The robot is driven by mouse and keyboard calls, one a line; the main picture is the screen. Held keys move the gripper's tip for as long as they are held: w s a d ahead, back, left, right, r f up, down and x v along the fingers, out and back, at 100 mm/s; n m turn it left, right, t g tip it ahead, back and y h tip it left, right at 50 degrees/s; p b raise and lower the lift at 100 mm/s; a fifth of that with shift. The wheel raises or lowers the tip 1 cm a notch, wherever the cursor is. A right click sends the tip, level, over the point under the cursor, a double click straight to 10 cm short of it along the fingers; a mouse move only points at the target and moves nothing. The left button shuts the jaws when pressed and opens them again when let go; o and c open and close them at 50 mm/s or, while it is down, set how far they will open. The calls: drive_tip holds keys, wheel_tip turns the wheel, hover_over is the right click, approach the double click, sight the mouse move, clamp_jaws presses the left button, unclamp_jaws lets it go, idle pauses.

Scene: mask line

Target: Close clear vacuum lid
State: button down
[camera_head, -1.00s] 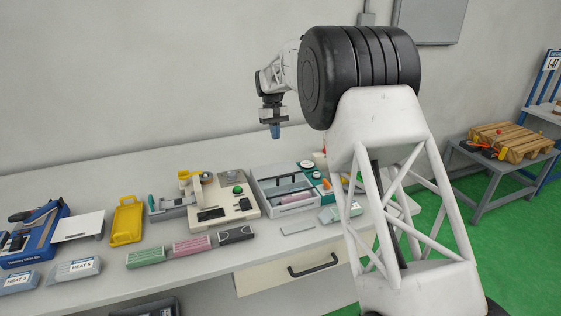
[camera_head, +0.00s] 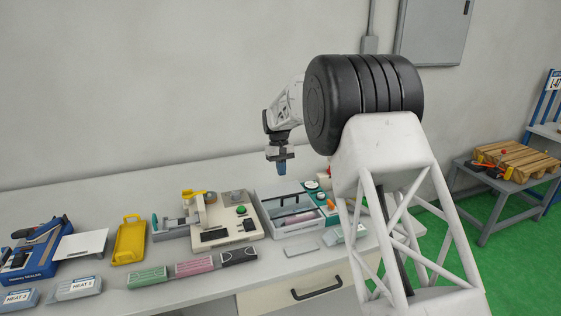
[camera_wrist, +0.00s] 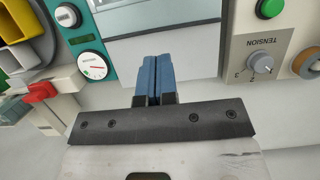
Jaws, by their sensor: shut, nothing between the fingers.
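The vacuum machine (camera_head: 304,228) is a pale box on the bench, with a clear bluish lid panel (camera_head: 281,191) at its back and a pink item (camera_head: 296,218) inside at the front. The lid's exact angle is hard to tell. My gripper (camera_head: 282,171) has its blue fingers shut and empty, and it shows in front of the panel's upper part in the head view. In the wrist view the shut fingers (camera_wrist: 154,70) point toward a greyish pane in a pale frame (camera_wrist: 160,48). I see no clear contact with it.
A teal panel with a gauge (camera_wrist: 93,66) adjoins the pane, and a beige machine with a tension knob (camera_wrist: 260,62) stands on its other side. Several pouches, a yellow tray (camera_head: 130,241) and a blue sealer (camera_head: 32,252) lie further left. Bare bench lies behind the machines.

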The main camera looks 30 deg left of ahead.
sight(291, 209)
drive_tip(key=x, duration=0.4)
drive_tip(key=shift+f, duration=0.1)
drive_tip(key=shift+s+d+f, duration=0.15)
drive_tip(key=shift+s+d, duration=0.85)
drive_tip(key=shift+s+d+f, duration=0.1)
drive_tip(key=shift+s+d, duration=0.3)
drive_tip(key=shift+s, duration=0.05)
drive_tip(key=shift+s+d, duration=0.45)
drive_tip(key=shift+d, duration=0.05)
drive_tip(key=shift+s+d, duration=1.35)
drive_tip(key=shift+s, duration=0.05)
drive_tip(key=shift+f, duration=0.1)
